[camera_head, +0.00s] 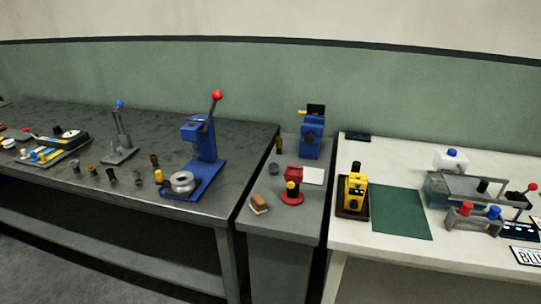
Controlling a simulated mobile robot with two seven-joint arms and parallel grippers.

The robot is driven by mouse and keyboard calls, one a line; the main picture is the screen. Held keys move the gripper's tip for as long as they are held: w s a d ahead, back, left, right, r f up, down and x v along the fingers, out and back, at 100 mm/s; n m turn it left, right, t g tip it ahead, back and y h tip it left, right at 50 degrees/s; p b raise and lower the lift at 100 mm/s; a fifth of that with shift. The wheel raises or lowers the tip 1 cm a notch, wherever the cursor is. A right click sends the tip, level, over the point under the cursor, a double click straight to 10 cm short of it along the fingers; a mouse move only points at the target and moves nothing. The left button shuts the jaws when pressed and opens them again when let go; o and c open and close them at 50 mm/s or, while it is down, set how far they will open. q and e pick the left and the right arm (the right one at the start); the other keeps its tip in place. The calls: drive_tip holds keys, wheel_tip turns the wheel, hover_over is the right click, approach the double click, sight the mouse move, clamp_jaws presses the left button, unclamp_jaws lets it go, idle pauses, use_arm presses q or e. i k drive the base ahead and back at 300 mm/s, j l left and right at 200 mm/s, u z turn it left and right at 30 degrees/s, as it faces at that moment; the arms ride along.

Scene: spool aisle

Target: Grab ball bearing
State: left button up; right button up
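A shiny silver ring-shaped part that looks like the ball bearing (182,183) lies on the base of a blue press (207,148) with a red-knobbed lever. The press stands near the right end of the dark grey table (50,115). The near side of the ring is clear of other objects. Neither of my grippers is in view.
Several small dark and brown cylinders stand left of the press, with a yellow-topped one (158,177) close to the bearing. A narrow grey cabinet (288,225) and a white table (395,242) adjoin on the right. The floor (60,260) at the lower left is clear.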

sight(273, 167)
drive_tip(key=i+l+z, duration=0.1)
drive_tip(key=z, duration=0.3)
drive_tip(key=i+z, duration=0.4)
drive_tip(key=i+j+z, duration=0.1)
drive_tip(key=z, duration=0.3)
drive_tip(key=i, duration=0.05)
